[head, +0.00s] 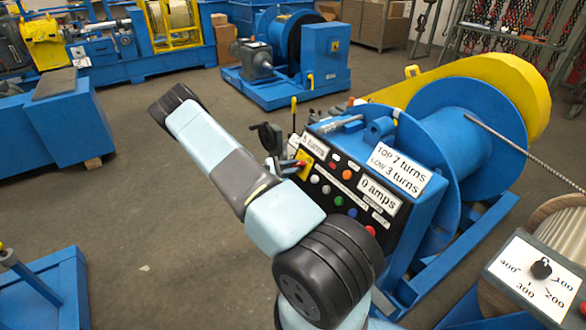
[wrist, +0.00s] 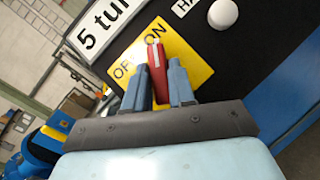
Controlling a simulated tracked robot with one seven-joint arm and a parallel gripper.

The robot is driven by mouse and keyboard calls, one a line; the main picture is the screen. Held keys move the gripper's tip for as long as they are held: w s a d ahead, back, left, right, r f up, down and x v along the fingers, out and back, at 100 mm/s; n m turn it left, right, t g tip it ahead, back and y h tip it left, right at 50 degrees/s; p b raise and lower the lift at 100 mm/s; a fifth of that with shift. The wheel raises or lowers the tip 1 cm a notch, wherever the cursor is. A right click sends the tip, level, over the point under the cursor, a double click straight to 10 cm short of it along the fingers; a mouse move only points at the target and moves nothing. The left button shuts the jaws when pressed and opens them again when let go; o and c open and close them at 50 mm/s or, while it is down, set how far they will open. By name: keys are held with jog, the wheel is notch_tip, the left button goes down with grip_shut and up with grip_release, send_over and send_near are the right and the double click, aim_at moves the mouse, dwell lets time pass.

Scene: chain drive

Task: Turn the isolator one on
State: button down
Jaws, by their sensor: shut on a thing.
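The isolator is a red handle (wrist: 156,75) on a yellow plate (wrist: 193,72) marked OFF and ON, set in a black panel. My gripper (wrist: 157,82) is shut on the red handle, with one blue-grey finger on each side. The handle's white-marked tip points up between the OFF lettering on the left and the ON lettering on the right, close to ON. Part of the OFF lettering is covered. In the head view the yellow plate (head: 308,162) is at the panel's left end, with my gripper (head: 296,166) at it and partly hiding it.
A white knob (wrist: 223,13) is beside the plate. A blue drum (head: 465,145) stands behind the panel. Another dial box (head: 535,275) is at the lower right.

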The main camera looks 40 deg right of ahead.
jog(key=shift+m+g+y, duration=0.5)
jog(key=shift+m+y, duration=0.1)
jog(key=shift+m, duration=0.7)
jog(key=c, duration=1)
grip_release()
jog(key=shift+c, duration=0.2)
jog(key=shift+w, duration=0.1)
jog(key=v, duration=1.4)
jog(key=shift+d, duration=0.15)
